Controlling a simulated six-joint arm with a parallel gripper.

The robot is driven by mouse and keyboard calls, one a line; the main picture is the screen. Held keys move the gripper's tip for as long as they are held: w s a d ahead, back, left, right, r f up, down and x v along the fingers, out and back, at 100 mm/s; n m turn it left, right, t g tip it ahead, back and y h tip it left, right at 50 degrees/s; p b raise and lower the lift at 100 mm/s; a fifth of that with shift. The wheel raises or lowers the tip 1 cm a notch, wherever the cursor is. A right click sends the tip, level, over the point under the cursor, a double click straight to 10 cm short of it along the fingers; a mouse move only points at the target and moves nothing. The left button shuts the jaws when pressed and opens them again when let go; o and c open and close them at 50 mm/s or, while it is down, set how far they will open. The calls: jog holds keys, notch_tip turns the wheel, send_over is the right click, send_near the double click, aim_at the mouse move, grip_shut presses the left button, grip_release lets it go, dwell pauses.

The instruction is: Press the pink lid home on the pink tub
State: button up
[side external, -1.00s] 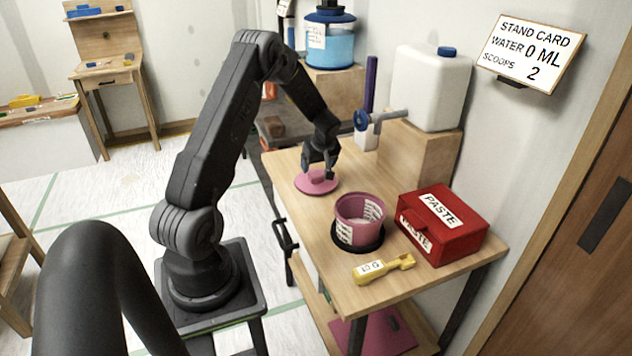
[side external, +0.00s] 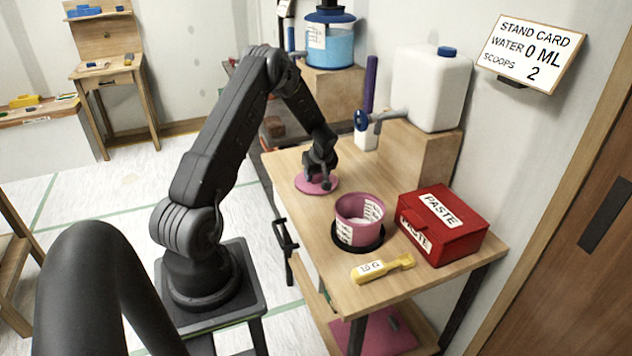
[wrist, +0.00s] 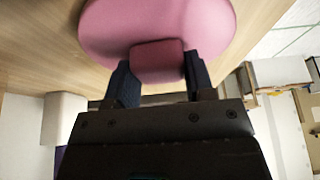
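The pink lid (side external: 304,184) lies flat on the table's far left part, apart from the tub. Its raised pink grip block shows in the wrist view (wrist: 157,60). My gripper (side external: 319,185) is low over the lid. In the wrist view my gripper's fingers (wrist: 160,82) stand one on each side of the block, very close to it; I cannot tell whether they press on it. The pink tub (side external: 350,228) stands upright and uncovered in a black ring holder (side external: 362,248), with white labels on its wall and pale contents inside.
A yellow scoop (side external: 383,268) lies in front of the tub. A red paste box (side external: 455,238) stands right of it. A white water container (side external: 430,85) with a blue-handled tap sits on a wooden block behind. The tabletop between lid and tub is clear.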

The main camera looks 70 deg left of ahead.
jog(key=c, duration=0.4)
jog(key=shift+r, duration=0.1)
jog(key=shift+r, duration=0.55)
notch_tip(320, 180, up, 3)
jog(key=shift+f, duration=0.1)
jog(key=s+a+r, duration=0.3)
jog(key=s+r, duration=0.3)
jog(key=s, duration=0.5)
jog(key=w+d+r+m, duration=0.2)
jog(key=w+d, duration=0.2)
jog(key=d, duration=0.5)
jog(key=w+d+r+m+t, duration=0.1)
jog(key=w+d, duration=0.3)
jog(key=d, duration=0.5)
jog(key=w+d+r+m+t, duration=0.1)
jog(key=w+d+r+m, duration=0.2)
jog(key=d, duration=0.7)
jog(key=shift+w+r+h, duration=0.3)
jog(key=shift+w, duration=0.6)
